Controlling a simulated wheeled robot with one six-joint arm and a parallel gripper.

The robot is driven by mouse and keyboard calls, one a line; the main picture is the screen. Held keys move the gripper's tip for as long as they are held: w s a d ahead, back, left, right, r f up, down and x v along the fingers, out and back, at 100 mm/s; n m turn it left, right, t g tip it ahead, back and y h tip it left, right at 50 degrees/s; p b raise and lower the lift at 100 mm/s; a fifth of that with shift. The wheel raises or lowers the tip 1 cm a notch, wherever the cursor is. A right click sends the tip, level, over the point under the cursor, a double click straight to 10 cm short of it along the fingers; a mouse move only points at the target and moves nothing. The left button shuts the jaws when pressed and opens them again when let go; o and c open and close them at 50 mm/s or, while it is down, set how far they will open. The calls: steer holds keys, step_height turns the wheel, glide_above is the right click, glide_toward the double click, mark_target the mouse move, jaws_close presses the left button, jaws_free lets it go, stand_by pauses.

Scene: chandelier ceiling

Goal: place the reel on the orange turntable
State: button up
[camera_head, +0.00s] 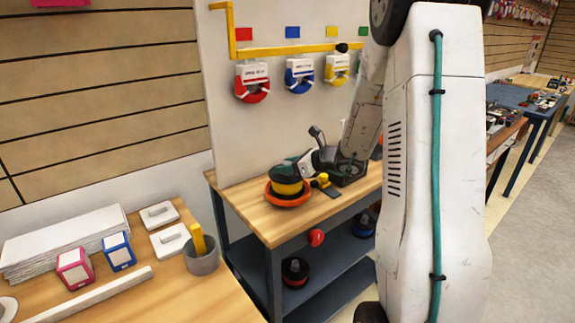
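A yellow and dark reel (286,187) sits over the orange turntable (289,201) on the wooden workbench. The orange rim shows around its lower edge. I cannot tell whether the reel rests fully on it. My gripper (303,167) reaches in from the right, low over the bench, with its end right at the reel's upper right side. The fingers are small and dark against the reel, so whether they are open or closed on it is unclear.
A small yellow and black item (322,182) lies right of the turntable. Coloured reels (299,75) hang on the wall panel. More reels (295,271) are on the lower shelf. A grey cup (201,259) and boxes (75,268) stand on the nearer left table.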

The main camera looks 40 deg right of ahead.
steer(key=shift+r, duration=0.2)
steer(key=shift+s+d+r, duration=0.15)
steer(key=shift+s, duration=0.1)
steer(key=v, duration=1.1)
steer(key=s+a+r+n+g+y, duration=0.1)
steer(key=s+a+r+n+g, duration=0.3)
steer(key=a+n, duration=0.55)
steer(key=s+a+r+n+g+y, duration=0.15)
steer(key=s+a+n+g, duration=0.4)
steer(key=a, duration=0.65)
steer(key=s+a+r+n+g+h, duration=0.1)
steer(key=s+a+n+h, duration=0.1)
steer(key=s+n+h, duration=0.6)
steer(key=s+n, duration=0.7)
steer(key=n, duration=0.1)
steer(key=shift+s, duration=0.4)
